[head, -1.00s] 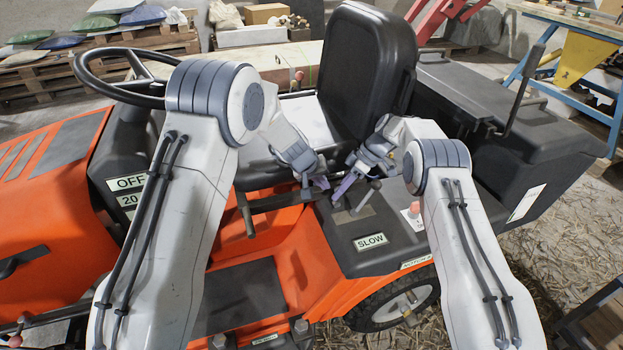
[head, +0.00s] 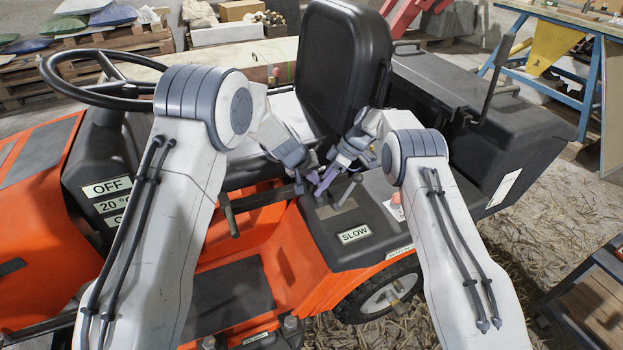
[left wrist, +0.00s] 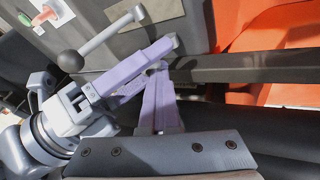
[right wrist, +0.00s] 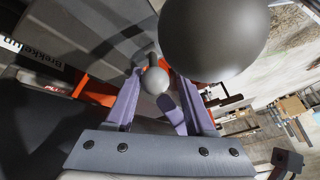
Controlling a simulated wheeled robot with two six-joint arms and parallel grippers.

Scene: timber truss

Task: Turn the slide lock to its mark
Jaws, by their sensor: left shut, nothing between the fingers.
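The slide lock is not plainly marked; I cannot tell which lever it is. A grey lever with a dark ball knob (left wrist: 70,61) stands on the dark console in the left wrist view; it also shows in the head view (head: 346,190). My right gripper (right wrist: 158,82) is open, with a smaller grey ball (right wrist: 155,80) between its fingertips in the right wrist view; contact is unclear. A larger grey ball (right wrist: 215,35) is close to the camera. My left gripper (left wrist: 158,72) is shut and empty, its tips close to the right gripper's purple fingers (left wrist: 145,65).
The "SLOW" label (head: 354,235) is on the console before the levers, with a red-topped knob (head: 396,203) to its right. The black seat (head: 345,65) rises behind the grippers. A dark bar (head: 229,214) projects below the seat. The steering wheel (head: 105,80) is at left.

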